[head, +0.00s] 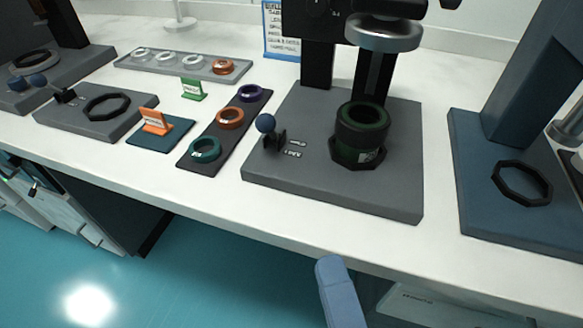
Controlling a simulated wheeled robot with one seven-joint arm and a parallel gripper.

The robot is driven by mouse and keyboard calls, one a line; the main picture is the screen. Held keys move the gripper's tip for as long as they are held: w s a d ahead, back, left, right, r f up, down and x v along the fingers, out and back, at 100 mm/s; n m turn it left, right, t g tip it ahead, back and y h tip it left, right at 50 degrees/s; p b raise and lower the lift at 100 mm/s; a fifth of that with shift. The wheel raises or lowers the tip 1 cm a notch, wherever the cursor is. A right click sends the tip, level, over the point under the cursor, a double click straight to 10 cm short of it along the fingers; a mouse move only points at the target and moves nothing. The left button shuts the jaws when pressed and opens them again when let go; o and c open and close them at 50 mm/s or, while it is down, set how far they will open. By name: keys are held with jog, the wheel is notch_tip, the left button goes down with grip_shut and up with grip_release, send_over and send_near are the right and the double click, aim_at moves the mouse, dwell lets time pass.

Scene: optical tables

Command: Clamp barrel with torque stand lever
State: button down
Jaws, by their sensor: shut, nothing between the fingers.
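The dark green and black barrel (362,128) stands upright on the grey base of the centre stand (330,196), seated at an octagonal black collar (341,160). My gripper does not show in the head view. I cannot tell whether the lever is in its clamped position.
Left of the stand, a dark strip (217,143) holds teal, orange and purple rings. Farther left are a teal pad with an orange sign (155,121) and another grey base with a collar (108,106). A blue stand (512,215) is at right. The white table front is clear.

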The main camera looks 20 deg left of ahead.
jog(key=a+n, duration=0.1)
jog(key=a, duration=0.1)
jog(key=a+r+n+y+b, duration=0.1)
jog(key=shift+w+a+n, duration=0.1)
jog(key=shift+w+n, duration=0.2)
jog(key=shift+w, duration=0.1)
jog(key=p, duration=0.4)
send_near(267, 131)
jog(key=x, duration=0.5)
jog(key=shift+x, duration=0.95)
jog(key=shift+p, duration=0.4)
